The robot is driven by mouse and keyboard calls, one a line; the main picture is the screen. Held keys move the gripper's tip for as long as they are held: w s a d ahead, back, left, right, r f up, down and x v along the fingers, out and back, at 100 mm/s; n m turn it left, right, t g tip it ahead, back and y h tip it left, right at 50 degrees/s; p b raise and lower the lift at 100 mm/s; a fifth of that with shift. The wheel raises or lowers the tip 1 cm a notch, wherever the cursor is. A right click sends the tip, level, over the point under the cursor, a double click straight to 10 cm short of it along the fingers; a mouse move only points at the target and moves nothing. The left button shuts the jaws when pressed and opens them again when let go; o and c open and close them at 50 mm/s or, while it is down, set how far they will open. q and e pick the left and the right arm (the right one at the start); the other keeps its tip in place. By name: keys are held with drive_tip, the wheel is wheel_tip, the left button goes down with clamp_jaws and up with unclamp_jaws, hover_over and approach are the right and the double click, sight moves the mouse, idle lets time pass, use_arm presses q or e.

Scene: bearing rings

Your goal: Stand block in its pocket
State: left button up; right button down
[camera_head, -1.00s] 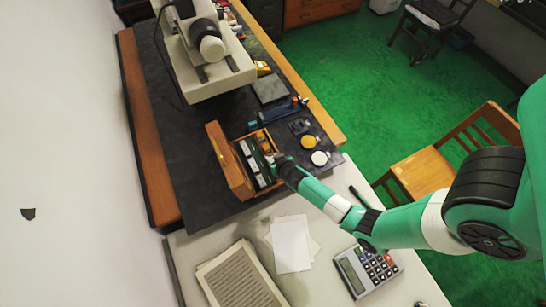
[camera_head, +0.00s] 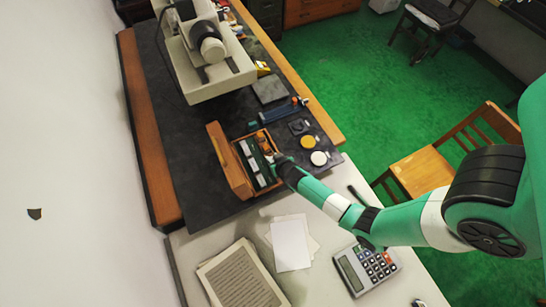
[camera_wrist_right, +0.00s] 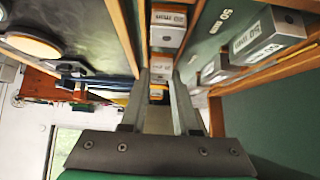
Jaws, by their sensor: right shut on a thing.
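The wooden block case (camera_head: 238,178) stands open on the dark bench mat, its lid tipped to the left. Several pale metal blocks lie in its green-lined inside. My right gripper (camera_head: 275,158) is at the case's right side, its tips partly hidden in the head view. In the right wrist view the two fingers (camera_wrist_right: 160,88) are shut on a small metal block (camera_wrist_right: 161,67) with a printed face. Another block (camera_wrist_right: 167,35) sits beyond it in the same narrow row. Larger blocks marked 50 mm (camera_wrist_right: 270,35) lie to the right. I cannot tell whether the held block touches its pocket floor.
A beige machine (camera_head: 205,55) stands at the back of the bench. A yellow disc (camera_head: 308,142) and a white disc (camera_head: 319,158) lie right of the case. A calculator (camera_head: 366,270) and papers (camera_head: 290,245) lie on the front table.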

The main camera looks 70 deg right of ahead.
drive_tip(key=shift+f, duration=0.3)
idle(0.6)
drive_tip(key=c, duration=0.6)
unclamp_jaws()
wheel_tip(320, 180, up, 9)
drive_tip(key=p, duration=1.1)
drive_tip(key=shift+f, duration=0.25)
